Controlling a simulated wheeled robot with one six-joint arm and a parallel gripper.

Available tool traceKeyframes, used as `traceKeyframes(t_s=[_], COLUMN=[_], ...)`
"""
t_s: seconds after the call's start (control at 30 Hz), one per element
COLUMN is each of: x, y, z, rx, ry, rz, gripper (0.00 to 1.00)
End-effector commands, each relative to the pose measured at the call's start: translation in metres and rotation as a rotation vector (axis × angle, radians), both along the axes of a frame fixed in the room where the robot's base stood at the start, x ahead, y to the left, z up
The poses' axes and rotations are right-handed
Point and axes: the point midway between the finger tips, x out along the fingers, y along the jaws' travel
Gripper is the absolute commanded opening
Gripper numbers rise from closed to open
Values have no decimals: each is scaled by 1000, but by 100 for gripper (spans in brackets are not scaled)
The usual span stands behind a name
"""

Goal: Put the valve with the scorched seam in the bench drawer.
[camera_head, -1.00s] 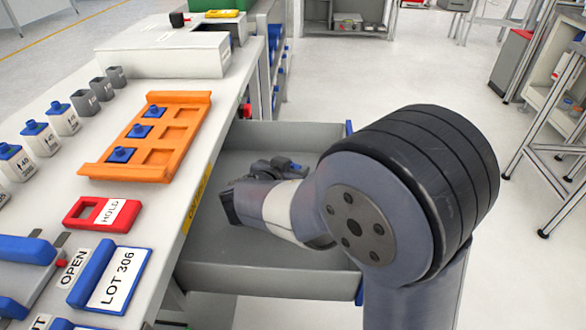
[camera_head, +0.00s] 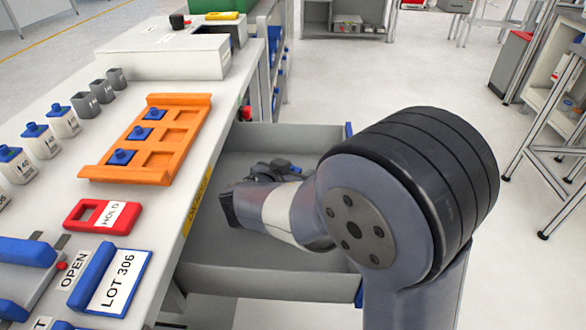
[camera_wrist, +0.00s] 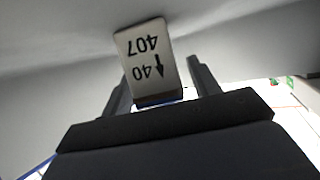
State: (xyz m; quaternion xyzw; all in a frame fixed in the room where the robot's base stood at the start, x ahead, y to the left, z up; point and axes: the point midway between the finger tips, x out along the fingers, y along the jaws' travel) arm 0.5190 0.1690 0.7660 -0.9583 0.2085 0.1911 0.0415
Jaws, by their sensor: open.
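A white valve (camera_wrist: 148,55) shows in the wrist view, marked 407 and 40 with an arrow, upside down in the picture. It has a dark band at its lower end; I cannot tell whether that is a scorched seam. My gripper (camera_wrist: 160,84) is open, one finger on each side of the valve. In the head view my gripper (camera_head: 272,170) is over the open grey bench drawer (camera_head: 270,280), low in its space, partly hidden by my arm. A small blue part shows beside it. I cannot tell whether the valve touches the drawer floor.
On the bench, an orange tray (camera_head: 103,173) holds several blue-topped parts, with empty pockets at its right. White blue-capped bodies (camera_head: 42,143) and grey blocks (camera_head: 101,91) stand left of it. A red HOLD tag (camera_head: 75,217) and blue LOT 306 holder (camera_head: 95,270) lie nearer.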

Motion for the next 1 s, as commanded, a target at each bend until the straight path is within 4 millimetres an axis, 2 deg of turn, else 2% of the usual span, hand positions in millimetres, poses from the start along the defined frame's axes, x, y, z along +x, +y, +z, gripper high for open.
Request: traceKeyframes(t_s=[0.3, 0.5, 0.7, 1.0], x=[-61, -87, -99, -100], y=[30, 41, 45, 46], z=[30, 41, 45, 45], rx=[2, 0, 0, 0], ry=[-3, -1, 0, 0], rz=[7, 5, 2, 2], gripper=[58, 58, 58, 59])
